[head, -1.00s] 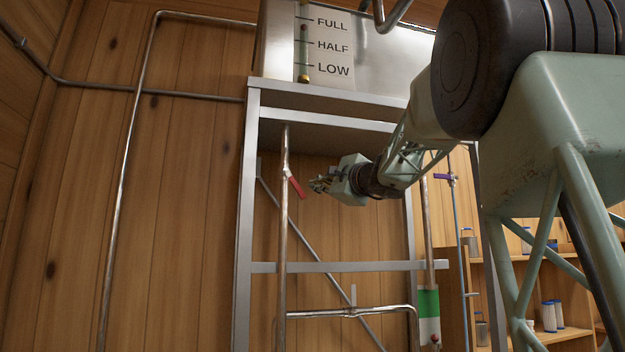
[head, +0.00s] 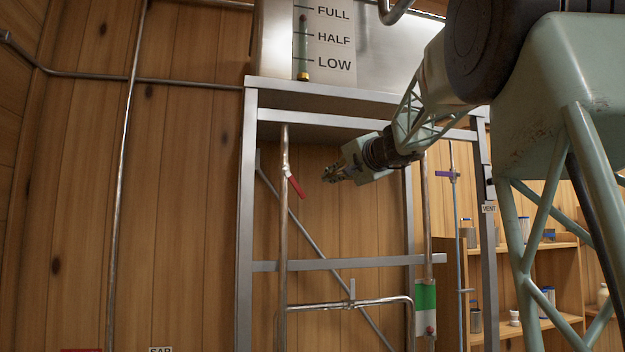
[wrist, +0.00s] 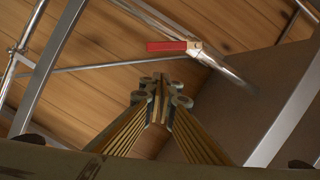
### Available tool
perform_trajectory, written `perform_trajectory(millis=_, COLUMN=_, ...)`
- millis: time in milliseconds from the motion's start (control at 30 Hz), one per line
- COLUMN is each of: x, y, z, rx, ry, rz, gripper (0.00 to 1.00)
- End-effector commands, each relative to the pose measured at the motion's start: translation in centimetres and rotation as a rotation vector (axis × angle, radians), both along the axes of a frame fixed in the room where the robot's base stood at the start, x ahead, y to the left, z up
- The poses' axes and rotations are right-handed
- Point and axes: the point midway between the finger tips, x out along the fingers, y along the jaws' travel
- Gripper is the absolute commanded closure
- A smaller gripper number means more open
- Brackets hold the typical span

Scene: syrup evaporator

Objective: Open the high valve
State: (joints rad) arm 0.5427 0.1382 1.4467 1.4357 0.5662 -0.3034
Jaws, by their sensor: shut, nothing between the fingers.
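The red valve handle (head: 296,186) hangs slanted down and to the right from the vertical metal pipe (head: 284,230) under the tank. In the wrist view the red handle (wrist: 166,46) points left from its pipe, beyond my fingertips. My gripper (head: 326,175) is to the right of the handle, apart from it. In the wrist view its fingers (wrist: 157,92) are together, with nothing between them. A purple handle (head: 446,174) sits on a thin pipe farther right. I cannot tell from these frames which handle is the high valve.
The steel tank (head: 390,50) with FULL, HALF and LOW marks rests on a metal frame (head: 246,190). The frame's crossbar (head: 345,264) and diagonal brace lie below and behind the handle. A shelf (head: 545,245) with jars stands at the right. A VENT label (head: 488,209) shows there.

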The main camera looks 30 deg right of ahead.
Motion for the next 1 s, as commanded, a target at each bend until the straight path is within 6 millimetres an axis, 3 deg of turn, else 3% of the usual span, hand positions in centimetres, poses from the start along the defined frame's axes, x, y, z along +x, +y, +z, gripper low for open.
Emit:
perform_trajectory(millis=333, x=-0.07, y=-0.84, z=0.96, rx=-0.162, ry=0.047, rz=0.004, gripper=1.0)
perform_trajectory(millis=1000, x=0.44, y=-0.92, z=0.77, rx=-0.173, ry=0.051, rz=0.004, gripper=1.0)
